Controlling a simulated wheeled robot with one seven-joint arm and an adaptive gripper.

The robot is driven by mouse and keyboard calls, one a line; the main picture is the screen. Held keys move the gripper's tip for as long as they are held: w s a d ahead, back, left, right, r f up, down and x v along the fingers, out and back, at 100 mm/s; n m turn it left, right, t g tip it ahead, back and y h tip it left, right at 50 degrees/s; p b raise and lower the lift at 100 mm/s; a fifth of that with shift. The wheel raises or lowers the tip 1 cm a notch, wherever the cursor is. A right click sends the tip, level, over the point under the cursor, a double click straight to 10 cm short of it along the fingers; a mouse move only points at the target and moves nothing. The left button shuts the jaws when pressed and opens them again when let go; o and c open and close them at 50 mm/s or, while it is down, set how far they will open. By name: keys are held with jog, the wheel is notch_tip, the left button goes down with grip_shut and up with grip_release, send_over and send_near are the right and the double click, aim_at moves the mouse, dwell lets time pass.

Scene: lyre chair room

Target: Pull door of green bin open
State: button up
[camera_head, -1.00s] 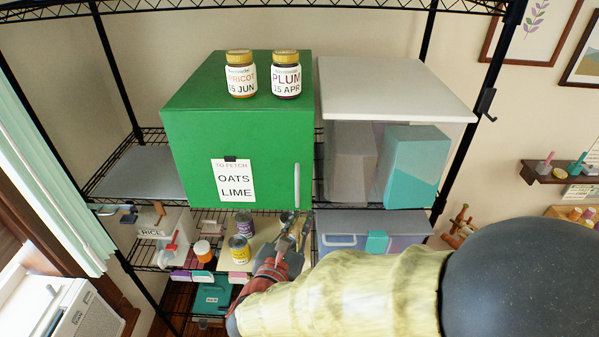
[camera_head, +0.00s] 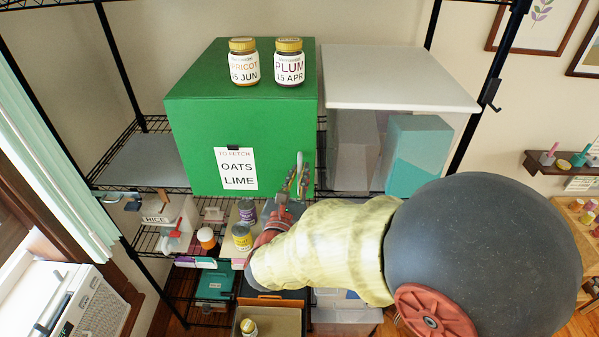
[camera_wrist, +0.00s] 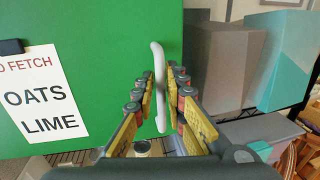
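The green bin (camera_head: 195,150) sits on the wire shelf with its front door shut. A paper note reading OATS and LIME (camera_head: 237,169) is on the door's front. The pale vertical handle (camera_wrist: 159,85) is at the door's right edge. My gripper (camera_wrist: 160,85) is open, with one finger on each side of the handle. In the head view my gripper (camera_head: 293,182) reaches the handle from below. I cannot tell whether either finger touches the handle.
Two jars, apricot (camera_head: 243,62) and plum (camera_head: 289,63), stand on top of the bin. A white-topped bin (camera_head: 398,78) holding boxes stands close on the right. Cans (camera_head: 241,235) sit on the shelf below. The space in front holds my arm.

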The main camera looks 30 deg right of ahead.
jog(key=shift+w+d, duration=0.2)
jog(key=shift+d, duration=0.05)
grip_shut()
dwell(0.6)
jog(key=shift+s+a, duration=0.1)
jog(key=shift+a, duration=0.05)
